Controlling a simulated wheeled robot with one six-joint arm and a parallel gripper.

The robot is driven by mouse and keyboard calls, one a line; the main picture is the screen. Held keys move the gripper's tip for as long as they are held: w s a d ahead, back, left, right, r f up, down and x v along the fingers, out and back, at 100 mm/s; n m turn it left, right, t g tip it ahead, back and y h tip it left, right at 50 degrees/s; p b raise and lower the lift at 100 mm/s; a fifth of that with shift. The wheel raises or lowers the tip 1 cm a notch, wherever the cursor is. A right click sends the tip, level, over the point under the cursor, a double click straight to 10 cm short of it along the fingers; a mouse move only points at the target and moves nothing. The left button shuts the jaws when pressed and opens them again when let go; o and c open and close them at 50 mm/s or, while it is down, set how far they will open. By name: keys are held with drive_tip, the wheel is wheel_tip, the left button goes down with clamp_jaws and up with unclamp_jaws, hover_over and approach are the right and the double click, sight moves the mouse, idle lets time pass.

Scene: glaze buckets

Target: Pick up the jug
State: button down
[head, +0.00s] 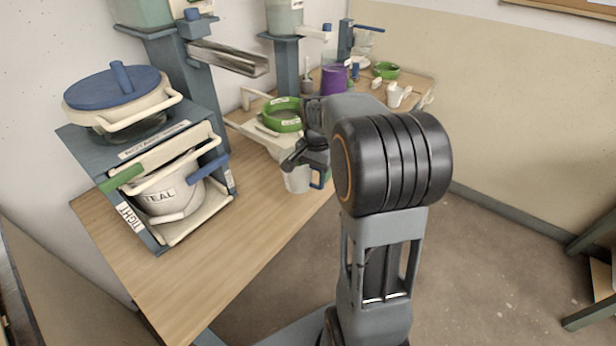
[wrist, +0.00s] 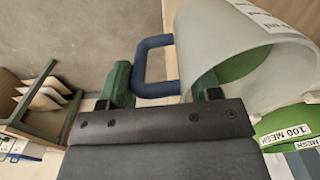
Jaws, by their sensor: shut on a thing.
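The jug (head: 297,179) is pale and translucent with a blue handle (head: 318,179). It is at the bench's right edge in the head view, below my gripper (head: 304,162). In the wrist view the jug (wrist: 228,50) fills the upper right, and its blue handle (wrist: 142,72) lies between the green fingers of my gripper (wrist: 160,86). My gripper is shut on the jug, with one finger outside the handle and the other at the jug's body. I cannot tell whether the jug's base touches the bench.
The wooden bench (head: 165,275) has clear room at the front. A rack (head: 84,142) with a lidded bucket and a TEAL bucket (head: 168,196) stands left. A green sieve (head: 282,112) is just behind the jug. A purple container (head: 333,80) and small items stand farther back.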

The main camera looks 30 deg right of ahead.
drive_tip(key=s+d+r, duration=0.5)
drive_tip(key=d, duration=0.3)
drive_tip(key=shift+s, duration=0.25)
idle(0.4)
drive_tip(key=shift+s+d+r, duration=0.1)
drive_tip(key=shift+d+r, duration=0.05)
idle(0.9)
